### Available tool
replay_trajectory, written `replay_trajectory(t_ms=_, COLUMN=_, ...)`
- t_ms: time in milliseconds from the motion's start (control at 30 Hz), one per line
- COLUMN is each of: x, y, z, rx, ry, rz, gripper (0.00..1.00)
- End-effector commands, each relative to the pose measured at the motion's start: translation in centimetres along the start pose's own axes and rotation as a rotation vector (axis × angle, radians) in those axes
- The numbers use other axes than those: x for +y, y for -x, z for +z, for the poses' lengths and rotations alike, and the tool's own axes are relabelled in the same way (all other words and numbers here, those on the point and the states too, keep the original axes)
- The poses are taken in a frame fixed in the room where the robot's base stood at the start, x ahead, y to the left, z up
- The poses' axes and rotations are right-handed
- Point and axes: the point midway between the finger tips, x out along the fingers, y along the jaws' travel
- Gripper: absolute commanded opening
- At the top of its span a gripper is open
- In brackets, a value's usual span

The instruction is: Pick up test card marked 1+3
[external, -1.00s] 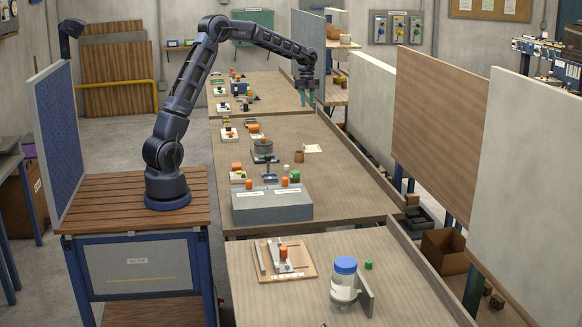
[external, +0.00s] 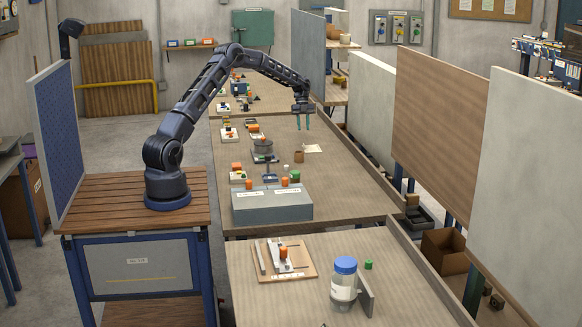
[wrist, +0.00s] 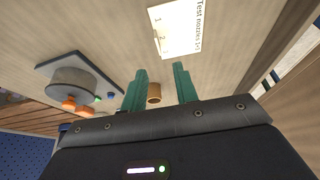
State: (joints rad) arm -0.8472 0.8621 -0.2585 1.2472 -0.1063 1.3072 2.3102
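The test card (external: 313,148) lies flat on the middle workbench, a small white rectangle. In the wrist view the card (wrist: 181,27) is beyond the fingertips, cut off by the top edge, with "Test nozzles" and a partly legible number printed on it. My gripper (external: 303,122) is above the bench, on the far side of the card in the external view. In the wrist view its two green fingers (wrist: 159,72) are apart with nothing held between them. The fingers do not touch the card.
A small brown cylinder (external: 299,157) stands beside the card; it shows between the fingers in the wrist view (wrist: 154,93). A round grey device (external: 263,147) with an orange part is to the left. A raised edge runs along the bench's right side.

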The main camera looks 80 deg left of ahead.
Motion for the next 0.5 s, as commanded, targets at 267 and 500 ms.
replay_trajectory(t_ms=267, x=0.0, y=-3.6, z=0.0, rx=0.001, ry=0.001, rz=0.001, gripper=0.3)
replay_trajectory(t_ms=500, x=0.1, y=-5.2, z=0.3, rx=0.002, ry=0.001, rz=0.001, gripper=0.3)
